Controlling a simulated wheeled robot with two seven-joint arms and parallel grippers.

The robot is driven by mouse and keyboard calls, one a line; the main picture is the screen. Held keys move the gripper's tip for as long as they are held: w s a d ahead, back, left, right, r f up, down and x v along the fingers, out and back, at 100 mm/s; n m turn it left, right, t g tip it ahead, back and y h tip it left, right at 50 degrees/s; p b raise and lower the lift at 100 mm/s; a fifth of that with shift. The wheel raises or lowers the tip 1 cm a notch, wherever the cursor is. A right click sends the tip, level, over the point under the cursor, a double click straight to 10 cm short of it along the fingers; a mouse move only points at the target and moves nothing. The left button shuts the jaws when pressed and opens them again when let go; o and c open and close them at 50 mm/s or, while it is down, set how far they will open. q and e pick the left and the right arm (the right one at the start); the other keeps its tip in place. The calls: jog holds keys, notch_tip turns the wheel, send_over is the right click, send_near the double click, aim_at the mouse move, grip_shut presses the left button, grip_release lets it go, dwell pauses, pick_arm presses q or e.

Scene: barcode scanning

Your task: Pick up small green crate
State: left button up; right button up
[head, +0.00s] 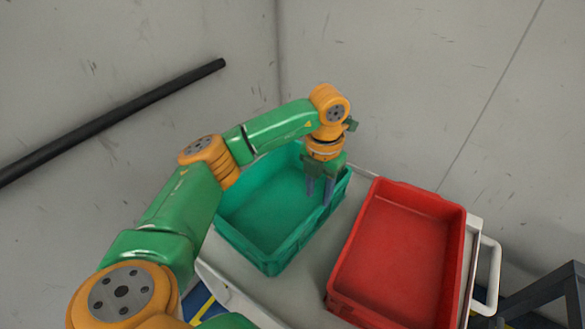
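The small green crate (262,257) stands on the left part of a grey cart top. It is open at the top and looks empty. My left arm reaches across its far left side and hides part of that rim. My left gripper (319,200) points down at the crate's right side, close to the right wall. Its two grey fingers are apart with a gap between them. I cannot tell whether the fingers straddle the wall or touch it. My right gripper is out of view.
A red crate (345,252), open and empty, stands on the cart to the right of the green one. The cart top (305,282) shows bare between them. A white handle (492,275) is at the cart's right end. A black bar (110,123) runs along the wall.

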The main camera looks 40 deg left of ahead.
aim_at(316, 208)
pick_arm(q)
jog(key=f, duration=0.1)
jog(key=s+f, duration=0.1)
jog(key=f, duration=0.1)
jog(key=s+d+f, duration=0.1)
jog(key=f, duration=0.1)
jog(key=shift+s+f, duration=0.1)
jog(key=shift+s, duration=0.05)
jog(key=shift+f, duration=0.4)
jog(key=shift+d, duration=0.1)
grip_shut()
dwell(0.7)
